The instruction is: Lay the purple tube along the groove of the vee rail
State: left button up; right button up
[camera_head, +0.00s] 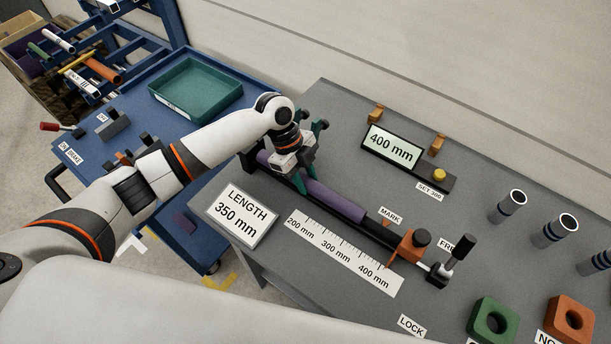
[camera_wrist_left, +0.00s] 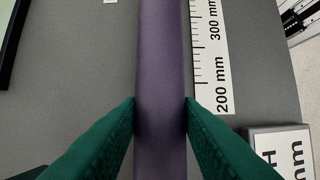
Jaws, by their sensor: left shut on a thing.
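The purple tube (camera_head: 335,202) lies lengthwise over the dark vee rail (camera_head: 385,236), roughly in line with it. The rail's bare end shows beyond the tube, toward the orange stop. My left gripper (camera_head: 299,180) is shut on the tube near its far-left part, coming from above. In the left wrist view the green fingertips (camera_wrist_left: 160,117) press on both sides of the tube (camera_wrist_left: 160,60). The tube hides the groove beneath it, so I cannot tell whether it touches the rail or is slightly above. My right gripper is not in view.
An orange stop (camera_head: 410,246) and black clamp (camera_head: 440,272) stand at the rail's right end. A ruler strip (camera_head: 343,252) and length sign (camera_head: 241,213) lie in front. A display (camera_head: 392,148) stands behind. Blue-banded tubes (camera_head: 507,207) stand upright at the right. A blue cart (camera_head: 120,165) holds a green tray (camera_head: 196,90).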

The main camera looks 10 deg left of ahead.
pick_arm(q)
jog(key=shift+f, duration=0.15)
jog(key=o, duration=1.2)
jog(key=shift+o, duration=0.2)
jog(key=b+v, duration=0.3)
jog(key=v, duration=0.7)
jog(key=shift+w+a+r+b, duration=0.15)
jog(key=shift+r+b, duration=0.15)
jog(key=shift+r, duration=0.05)
jog(key=shift+a+r, duration=0.2)
jog(key=shift+r, duration=0.35)
